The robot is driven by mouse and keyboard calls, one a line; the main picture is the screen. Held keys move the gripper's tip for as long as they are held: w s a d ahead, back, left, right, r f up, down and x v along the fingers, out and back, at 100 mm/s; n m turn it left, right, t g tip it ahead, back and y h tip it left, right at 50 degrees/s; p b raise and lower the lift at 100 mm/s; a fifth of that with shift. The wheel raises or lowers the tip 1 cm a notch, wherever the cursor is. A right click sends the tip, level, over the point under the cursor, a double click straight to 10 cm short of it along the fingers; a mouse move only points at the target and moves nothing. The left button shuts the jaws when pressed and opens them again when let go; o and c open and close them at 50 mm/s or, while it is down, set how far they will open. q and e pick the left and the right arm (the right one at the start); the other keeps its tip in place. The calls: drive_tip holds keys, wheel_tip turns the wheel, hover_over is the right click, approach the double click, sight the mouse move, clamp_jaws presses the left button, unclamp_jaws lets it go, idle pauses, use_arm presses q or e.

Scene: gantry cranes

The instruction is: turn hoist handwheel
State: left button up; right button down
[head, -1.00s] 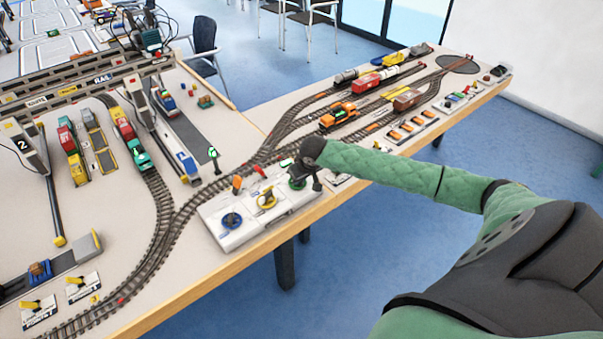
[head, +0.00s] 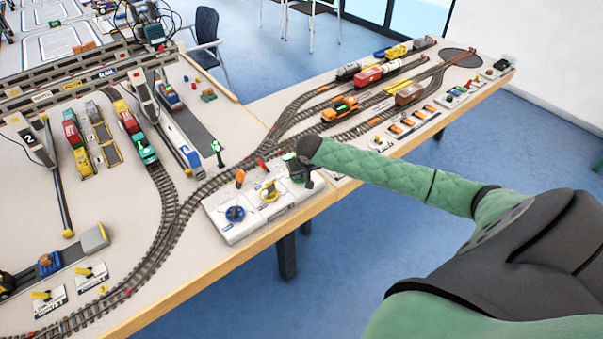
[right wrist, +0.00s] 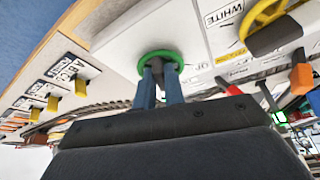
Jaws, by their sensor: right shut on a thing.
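A white control panel (head: 245,228) lies along the table's front edge. It carries a blue handwheel (head: 235,213), a yellow handwheel (head: 268,194) and a green handwheel (right wrist: 160,53). My right gripper (right wrist: 161,76) is at the green handwheel, its two blue fingers shut on it near the middle. In the head view my right gripper (head: 304,175) hides most of that wheel. The yellow handwheel also shows at the upper right of the wrist view (right wrist: 262,18). My left gripper is in no view.
An orange lever (head: 240,177) and a red lever (head: 262,165) stand behind the wheels. Tracks with model trains (head: 340,108) run behind the panel. Gantry cranes (head: 90,82) stand at the left. A green signal post (head: 218,152) stands behind the panel.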

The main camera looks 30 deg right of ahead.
drive_tip(key=c, duration=1.5)
unclamp_jaws()
drive_tip(key=shift+r, duration=0.1)
